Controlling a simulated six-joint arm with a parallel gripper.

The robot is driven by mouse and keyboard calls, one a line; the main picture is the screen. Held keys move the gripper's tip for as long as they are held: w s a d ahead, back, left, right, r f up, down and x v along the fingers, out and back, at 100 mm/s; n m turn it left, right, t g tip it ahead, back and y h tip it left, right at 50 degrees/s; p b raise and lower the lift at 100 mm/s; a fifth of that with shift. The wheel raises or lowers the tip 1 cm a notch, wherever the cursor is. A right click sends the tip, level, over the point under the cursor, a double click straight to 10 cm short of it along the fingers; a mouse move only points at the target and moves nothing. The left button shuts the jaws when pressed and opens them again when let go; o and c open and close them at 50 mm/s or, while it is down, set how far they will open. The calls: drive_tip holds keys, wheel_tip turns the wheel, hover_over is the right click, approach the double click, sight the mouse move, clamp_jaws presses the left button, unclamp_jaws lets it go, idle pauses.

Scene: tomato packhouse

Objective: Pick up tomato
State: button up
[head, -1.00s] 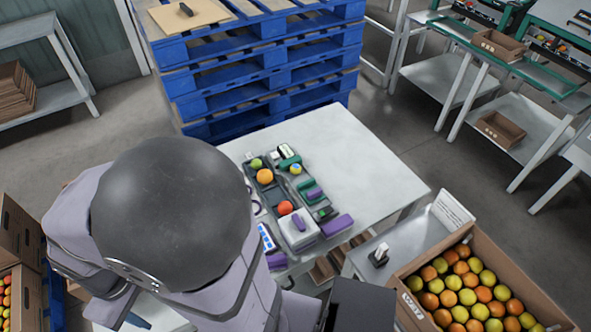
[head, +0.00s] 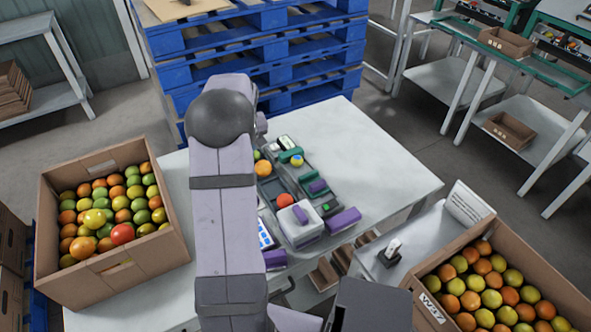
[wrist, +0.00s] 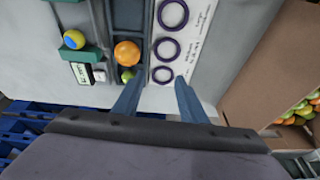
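An orange tomato (head: 263,167) and a red tomato (head: 285,201) sit in a dark tray (head: 281,187) on the table. A small green tomato (head: 257,155) is partly hidden by my arm. In the wrist view, the orange tomato (wrist: 127,53) and green tomato (wrist: 127,76) lie just ahead of my left finger. My gripper (wrist: 157,95) is open and empty, above the table by the end of a white card with purple rings (wrist: 194,22). In the head view my gripper is hidden behind my arm. A large box (head: 172,262) holds many mixed tomatoes at left.
A yellow ball with blue (head: 297,160) rests in a green holder beside the tray. A white scale-like device (head: 300,220) and purple blocks (head: 343,220) crowd the near side. Another tomato box (head: 573,291) stands at right. Blue pallets (head: 310,75) rise behind. The table's right side is clear.

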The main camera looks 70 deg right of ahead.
drive_tip(key=m+h+b, duration=0.2)
approach(298, 160)
drive_tip(key=w+d+f, duration=0.1)
drive_tip(key=d+f, duration=0.1)
drive_tip(key=shift+a+p+x, duration=0.2)
drive_tip(key=shift+p+x, duration=0.4)
drive_tip(key=shift+x, duration=1.1)
drive_tip(key=shift+a+p+x, duration=0.2)
drive_tip(key=shift+p+x, duration=0.4)
drive_tip(key=shift+x, duration=1.15)
drive_tip(key=shift+s+a+f, duration=0.1)
drive_tip(key=shift+s+f, duration=0.05)
drive_tip(key=shift+f, duration=0.05)
drive_tip(key=c, duration=0.4)
